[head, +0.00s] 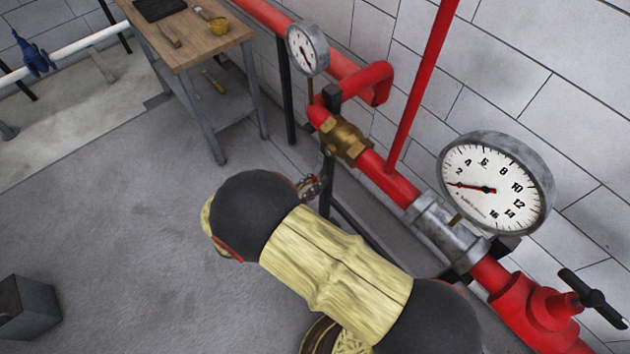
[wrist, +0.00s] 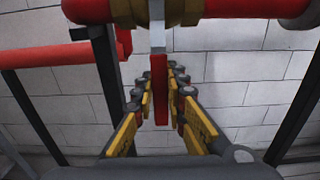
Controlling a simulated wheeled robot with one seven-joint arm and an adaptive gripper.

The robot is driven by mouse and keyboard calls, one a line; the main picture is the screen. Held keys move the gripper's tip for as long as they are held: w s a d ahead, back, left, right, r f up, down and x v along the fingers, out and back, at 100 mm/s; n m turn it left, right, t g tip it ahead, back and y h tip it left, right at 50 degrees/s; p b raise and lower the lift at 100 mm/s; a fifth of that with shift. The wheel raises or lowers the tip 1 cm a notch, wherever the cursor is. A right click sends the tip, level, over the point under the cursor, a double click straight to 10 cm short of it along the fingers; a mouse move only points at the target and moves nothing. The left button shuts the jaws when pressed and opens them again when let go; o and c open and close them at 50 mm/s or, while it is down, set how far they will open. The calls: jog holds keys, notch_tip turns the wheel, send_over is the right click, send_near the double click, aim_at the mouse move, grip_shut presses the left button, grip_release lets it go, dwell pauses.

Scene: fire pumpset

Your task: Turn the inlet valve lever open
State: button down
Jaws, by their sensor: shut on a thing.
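The inlet valve is a brass body (head: 346,141) on the red pipe in the head view. Its lever (wrist: 159,92) shows in the wrist view as a pale metal strip with a red grip, hanging straight down, crosswise to the pipe above it. My gripper (wrist: 161,84) has its yellow-and-grey fingers on either side of the red grip and is shut on it. In the head view my gripper (head: 312,187) is small, below the brass valve and mostly hidden by my arm. The lever is hard to make out there.
A large gauge (head: 496,188) and a red valve with a black handle (head: 590,297) are at right. A small gauge (head: 307,48) is behind the brass valve. A wooden table (head: 190,40) with tools stands at back left. Black supports flank the pipe.

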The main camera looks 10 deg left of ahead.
jog(key=s+d+r+n+p, duration=0.6)
jog(key=r+n+p, duration=0.4)
jog(key=n+p, duration=0.8)
jog(key=shift+s+d+p, duration=0.15)
jog(key=shift+d+p, duration=0.6)
jog(key=shift+p, duration=1.5)
jog(key=c, duration=1.9)
grip_release()
jog(key=shift+o, duration=0.7)
